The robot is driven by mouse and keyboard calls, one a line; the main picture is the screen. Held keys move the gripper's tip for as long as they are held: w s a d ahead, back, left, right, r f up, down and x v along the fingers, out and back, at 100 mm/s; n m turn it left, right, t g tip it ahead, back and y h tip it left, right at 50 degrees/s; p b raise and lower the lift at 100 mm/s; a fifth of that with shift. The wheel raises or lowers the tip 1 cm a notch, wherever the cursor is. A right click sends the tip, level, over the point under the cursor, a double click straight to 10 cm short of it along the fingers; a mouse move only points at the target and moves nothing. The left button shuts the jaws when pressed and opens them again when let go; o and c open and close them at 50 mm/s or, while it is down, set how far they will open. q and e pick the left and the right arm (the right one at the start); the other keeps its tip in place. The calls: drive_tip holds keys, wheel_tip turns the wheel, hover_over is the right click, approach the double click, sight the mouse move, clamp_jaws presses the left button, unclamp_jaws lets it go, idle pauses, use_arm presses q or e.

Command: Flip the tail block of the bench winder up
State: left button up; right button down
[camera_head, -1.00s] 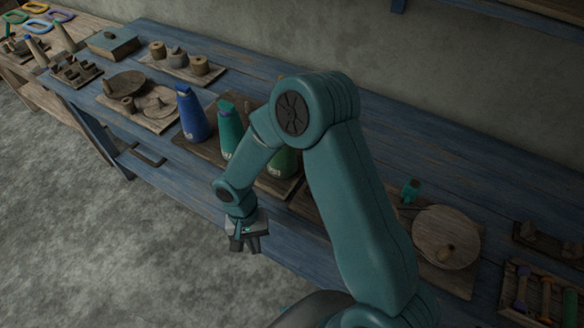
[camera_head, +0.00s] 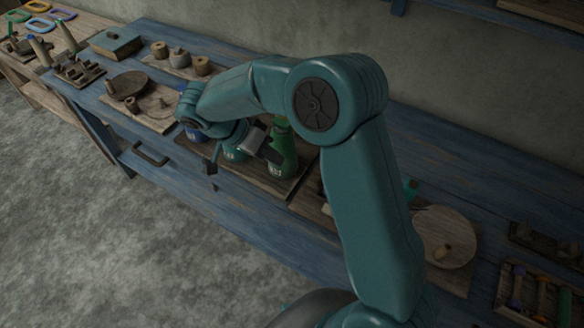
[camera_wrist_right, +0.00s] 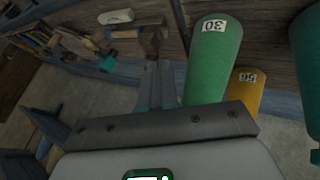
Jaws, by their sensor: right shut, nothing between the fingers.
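My right gripper (camera_head: 274,156) is shut and empty, hanging low over the cones near the front edge of the blue bench. Its closed fingers also show in the right wrist view (camera_wrist_right: 159,82). Just past the fingertips there is a dark brown wooden block (camera_wrist_right: 152,38) with a short bar to its left. I cannot tell for sure whether this is the winder's tail block, or whether the fingers touch it. No tail block can be picked out in the head view, where my right arm covers much of the bench middle. My left gripper is not in view.
A green cone (camera_head: 281,150) stands close beside the gripper; it is marked 30 in the wrist view (camera_wrist_right: 213,60), with a yellow cone (camera_wrist_right: 243,92) behind. A blue cone (camera_head: 194,131) is partly hidden. A round wooden disc (camera_head: 450,235) lies right. The front floor is clear.

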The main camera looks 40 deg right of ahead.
sight(312, 182)
drive_tip(key=p+x, duration=0.1)
drive_tip(key=x, duration=0.8)
drive_tip(key=shift+s+d+f, duration=0.15)
drive_tip(key=shift+f, duration=0.15)
drive_tip(key=shift+s+d+f+b, duration=0.1)
drive_tip(key=shift+s+b, duration=0.1)
drive_tip(key=shift+b, duration=0.15)
drive_tip(key=shift+s+d+f+b, duration=0.1)
drive_tip(key=shift+s+d+b, duration=0.15)
drive_tip(key=shift+s+b, duration=0.75)
drive_tip(key=shift+s, duration=0.25)
drive_tip(key=shift+r, duration=0.3)
